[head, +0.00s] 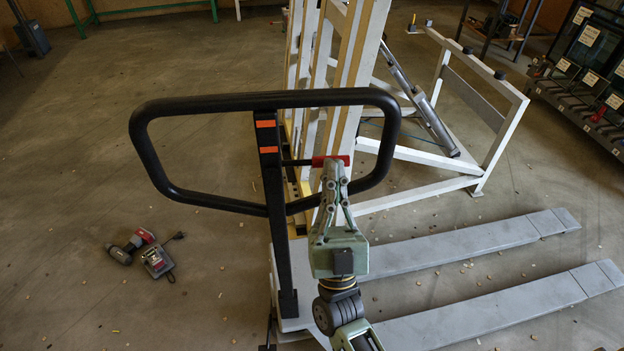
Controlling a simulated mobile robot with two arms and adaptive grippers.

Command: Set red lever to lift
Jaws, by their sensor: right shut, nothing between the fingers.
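The red lever (331,159) sticks out to the right from the upright post of the black loop handle (264,98), at about mid-height inside the loop. Its red grip is on a thin dark rod. My right gripper (334,172) is shut, with its fingertips at the red grip from below and in front. It is not closed around the grip, and I cannot tell whether it touches it. The fingers hide part of the grip's lower side. The handle belongs to a pallet truck with two grey forks (470,244). My left gripper is not in view.
A white and wooden tilting frame (350,75) stands close behind the handle. A drill (130,246) and its charger (158,262) lie on the floor at left. Glass racks (585,70) stand at the far right. The floor at left is mostly clear, with small scattered bits.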

